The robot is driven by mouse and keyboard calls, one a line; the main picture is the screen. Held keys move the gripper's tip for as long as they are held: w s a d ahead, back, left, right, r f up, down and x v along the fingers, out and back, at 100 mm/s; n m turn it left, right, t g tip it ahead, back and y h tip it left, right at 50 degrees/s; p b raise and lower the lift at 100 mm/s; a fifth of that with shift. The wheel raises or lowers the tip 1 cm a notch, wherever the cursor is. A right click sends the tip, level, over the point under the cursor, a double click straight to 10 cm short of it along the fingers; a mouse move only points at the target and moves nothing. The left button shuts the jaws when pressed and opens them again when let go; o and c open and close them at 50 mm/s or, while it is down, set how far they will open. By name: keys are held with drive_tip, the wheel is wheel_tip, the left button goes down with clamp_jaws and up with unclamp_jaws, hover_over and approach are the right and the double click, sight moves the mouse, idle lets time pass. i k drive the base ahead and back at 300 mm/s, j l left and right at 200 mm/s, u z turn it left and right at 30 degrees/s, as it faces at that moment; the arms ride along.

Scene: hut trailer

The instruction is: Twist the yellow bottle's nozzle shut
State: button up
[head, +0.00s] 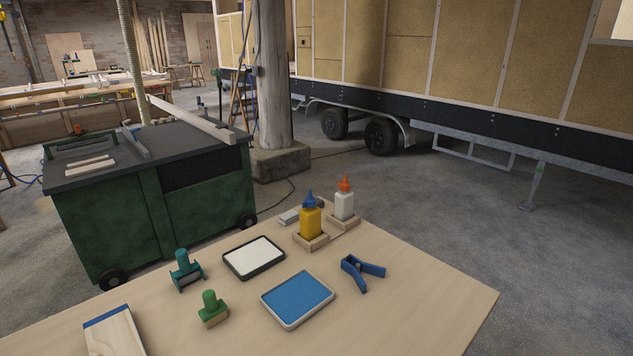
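The yellow bottle (311,222) stands upright in a small wooden holder (311,242) near the far edge of the light wooden table (420,300). Its nozzle (309,199) is blue and points up. The picture is too small to tell whether the nozzle is open or shut. A white bottle (344,205) with an orange nozzle (345,184) stands just behind and to the right, in its own wooden holder (345,223). My gripper is not in view.
In front of the bottles are a blue clamp (362,272), a blue tray (297,299) and a white tray (254,258). A teal-handled tool (185,270), a green-handled stamp (211,309) and a board (114,333) lie left. The table's right side is clear.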

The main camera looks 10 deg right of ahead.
sight(310, 202)
drive_tip(key=i+l, duration=0.15)
drive_tip(key=l, duration=0.2)
drive_tip(key=i+l+u, duration=0.15)
drive_tip(key=l, duration=0.25)
drive_tip(key=i+l, duration=0.15)
drive_tip(key=l, duration=0.25)
drive_tip(key=i+l+u, duration=0.15)
drive_tip(key=l, duration=0.2)
drive_tip(key=i+l, duration=0.15)
drive_tip(key=l, duration=0.25)
drive_tip(key=i+l+u, duration=0.15)
drive_tip(key=l, duration=0.25)
